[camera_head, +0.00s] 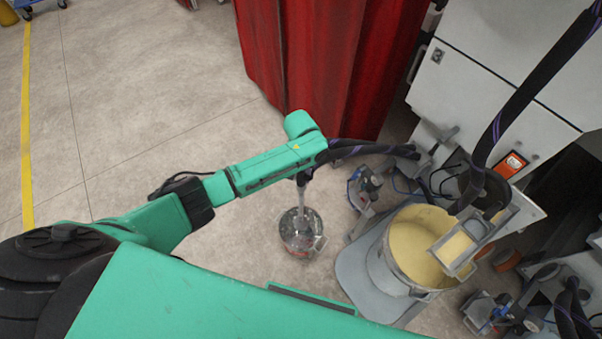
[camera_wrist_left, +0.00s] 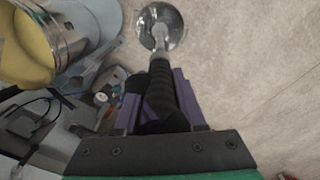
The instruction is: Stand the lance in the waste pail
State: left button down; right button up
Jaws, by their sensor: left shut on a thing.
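My left gripper (camera_head: 312,160) is shut on the lance (camera_head: 301,195), below the end of my green arm. The lance hangs down from the jaws as a thin silver tube. In the left wrist view the jaws (camera_wrist_left: 158,120) close around its dark ribbed part (camera_wrist_left: 161,85). The waste pail (camera_head: 302,246) is a small round metallic vessel on the floor; it also shows in the left wrist view (camera_wrist_left: 174,26). The tube's lower end overlaps the pail's opening in both views. I cannot tell how deep the tip is. My right gripper is out of view.
A dark hose (camera_head: 375,149) with purple stripes runs right from the lance to the grey machine (camera_head: 510,95). A large tub of yellow material (camera_head: 415,240) stands right of the pail on a grey base (camera_head: 360,275). A red curtain (camera_head: 330,60) hangs behind. Floor left is clear.

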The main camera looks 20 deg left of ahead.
aim_at(301, 211)
pick_arm(q)
notch_tip(301, 211, down, 25)
jog(key=b, duration=1.9)
jog(key=shift+f, duration=0.15)
jog(key=shift+f+b, duration=0.3)
jog(key=shift+b, duration=0.1)
jog(key=shift+f+b, duration=0.75)
jog(key=shift+f, duration=0.3)
jog(key=shift+c, duration=2)
grip_release()
